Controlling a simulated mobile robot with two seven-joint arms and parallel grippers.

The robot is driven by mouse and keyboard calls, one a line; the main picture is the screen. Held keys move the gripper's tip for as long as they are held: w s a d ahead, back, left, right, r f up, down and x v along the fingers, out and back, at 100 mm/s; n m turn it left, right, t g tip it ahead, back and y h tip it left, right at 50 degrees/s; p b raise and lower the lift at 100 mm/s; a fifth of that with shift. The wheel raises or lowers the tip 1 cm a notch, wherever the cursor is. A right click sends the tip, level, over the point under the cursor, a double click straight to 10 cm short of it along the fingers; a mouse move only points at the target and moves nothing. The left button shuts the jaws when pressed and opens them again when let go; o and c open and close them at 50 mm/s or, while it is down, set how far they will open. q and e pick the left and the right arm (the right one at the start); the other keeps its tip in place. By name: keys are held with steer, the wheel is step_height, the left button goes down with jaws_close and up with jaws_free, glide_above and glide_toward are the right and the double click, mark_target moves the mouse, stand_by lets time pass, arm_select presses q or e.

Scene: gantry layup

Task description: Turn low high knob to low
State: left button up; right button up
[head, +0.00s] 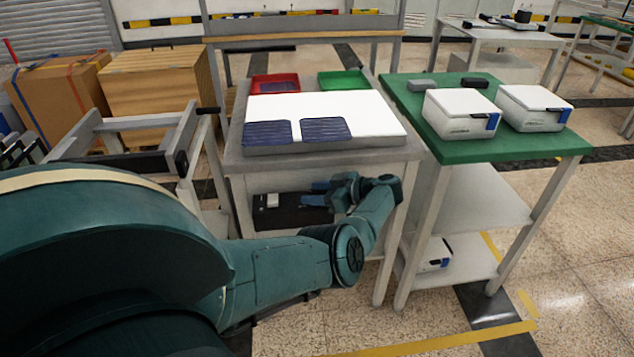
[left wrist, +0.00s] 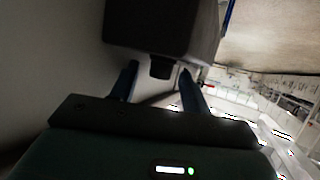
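My left gripper (head: 314,193) reaches under the grey work table, in front of a dark box (head: 290,217) on its lower level. In the left wrist view the left gripper (left wrist: 158,70) is open, its two blue fingers apart. A short black knob (left wrist: 160,69) sticks out from the dark box (left wrist: 160,28) between the fingertips. There is a gap on each side of the knob, so the fingers do not appear to touch it. Its setting and any low or high marks cannot be read. The knob is too small to make out in the head view. My right gripper is not in view.
The grey table (head: 240,160) carries a white sheet (head: 345,112), dark blue pads, a red tray (head: 274,83) and a green tray (head: 343,80). A green-topped table (head: 480,150) with white boxes stands close on the right. Wooden crates (head: 155,85) stand at the left.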

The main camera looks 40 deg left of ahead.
arm_select(q)
steer(key=b+v, duration=0.1)
steer(key=v, duration=1.2)
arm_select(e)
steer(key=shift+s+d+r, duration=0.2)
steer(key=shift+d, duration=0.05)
arm_select(q)
steer(key=shift+d, duration=0.1)
steer(key=shift+c, duration=0.3)
